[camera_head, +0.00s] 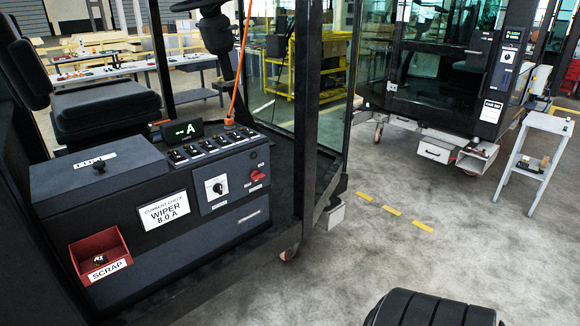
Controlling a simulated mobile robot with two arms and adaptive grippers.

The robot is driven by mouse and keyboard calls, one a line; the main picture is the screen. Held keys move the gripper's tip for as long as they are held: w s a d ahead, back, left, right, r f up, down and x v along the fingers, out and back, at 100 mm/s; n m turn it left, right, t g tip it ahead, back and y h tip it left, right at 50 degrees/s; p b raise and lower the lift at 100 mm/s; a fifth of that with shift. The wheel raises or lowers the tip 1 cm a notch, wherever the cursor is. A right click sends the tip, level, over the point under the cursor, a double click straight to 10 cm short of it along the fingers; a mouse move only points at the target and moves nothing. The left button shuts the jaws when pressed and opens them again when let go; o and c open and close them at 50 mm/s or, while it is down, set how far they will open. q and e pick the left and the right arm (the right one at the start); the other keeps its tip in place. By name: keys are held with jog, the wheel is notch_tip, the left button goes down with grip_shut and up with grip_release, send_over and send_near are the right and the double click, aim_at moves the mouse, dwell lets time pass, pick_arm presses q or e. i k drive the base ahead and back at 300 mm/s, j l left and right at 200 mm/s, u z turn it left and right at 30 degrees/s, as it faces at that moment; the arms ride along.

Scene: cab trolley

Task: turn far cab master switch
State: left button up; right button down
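The far cab (440,75) stands at the upper right, dark with large glass panes. On its right post is a narrow control panel with a label (512,36). Below the label is a pale plate with a small dark knob (508,56), too small to tell its setting. The near cab (150,190) fills the left. Its console has a pale plate with a rotary knob (217,188) and a red knob (257,176). Neither of my grippers can be made out in the head view.
A grey stand (544,122) with small items is right of the far cab. An open tray (477,157) juts from the far cab's base. Clear floor with yellow dashes (393,211) lies between the cabs. A red scrap bin (97,247) is on the near console.

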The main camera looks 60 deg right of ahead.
aim_at(256, 176)
jog(key=z, duration=1.4)
